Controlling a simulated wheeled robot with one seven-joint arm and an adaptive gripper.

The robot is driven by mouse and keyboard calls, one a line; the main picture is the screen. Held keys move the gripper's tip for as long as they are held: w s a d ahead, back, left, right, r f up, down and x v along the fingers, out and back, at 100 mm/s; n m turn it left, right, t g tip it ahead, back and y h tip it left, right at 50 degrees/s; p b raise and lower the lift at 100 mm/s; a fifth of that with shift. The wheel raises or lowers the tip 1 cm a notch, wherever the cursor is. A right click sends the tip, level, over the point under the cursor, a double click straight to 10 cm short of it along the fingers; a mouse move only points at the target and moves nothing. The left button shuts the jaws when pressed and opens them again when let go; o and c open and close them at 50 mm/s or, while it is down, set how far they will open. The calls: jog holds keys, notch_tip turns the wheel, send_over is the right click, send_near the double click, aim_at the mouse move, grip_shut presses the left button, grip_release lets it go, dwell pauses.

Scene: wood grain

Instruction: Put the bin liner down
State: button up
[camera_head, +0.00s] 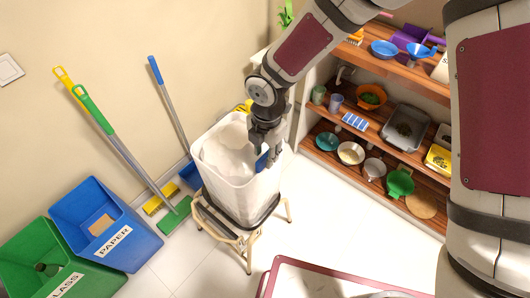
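A white, open-topped bin (237,192) stands on a small cream-legged stand left of the shelves. Pale, creased white material that looks like the bin liner (229,147) shows inside its mouth. My gripper (266,160) points down at the right side of the bin's mouth, over or against the rim; I cannot tell whether it touches. A small blue patch shows beside the fingers, and I cannot tell what it is. The fingertips are too small and partly hidden to show whether they are open or hold any of the liner.
A blue PAPER bin (108,226) and a green GLASS bin (50,260) stand at lower left. Brooms with green (94,110) and blue (155,70) handles lean on the wall. Wooden shelves (345,150) with bowls stand right. A red-edged white surface (300,280) is in front.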

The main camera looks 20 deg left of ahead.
notch_tip(320, 180, up, 12)
jog(key=shift+d+f+b, duration=0.2)
jog(key=shift+f+b, duration=0.05)
jog(key=shift+b, duration=0.2)
jog(key=d+r+m+t+h, duration=0.1)
jog(key=d+r+m, duration=0.6)
jog(key=d, duration=0.2)
jog(key=d+r+m+t+h, duration=0.1)
jog(key=d+r+m, duration=0.55)
jog(key=d, duration=0.35)
jog(key=s+d+r+m+t, duration=0.1)
jog(key=s+d+r+m, duration=0.2)
jog(key=s+d+m, duration=0.3)
jog(key=s+d+r+m+t+y, duration=0.1)
jog(key=s+d+m, duration=0.5)
jog(key=m, duration=0.6)
jog(key=shift+s+r+t+y, duration=0.25)
jog(key=shift+r+t, duration=0.35)
jog(key=shift+r, duration=0.7)
jog(key=shift+w, duration=0.1)
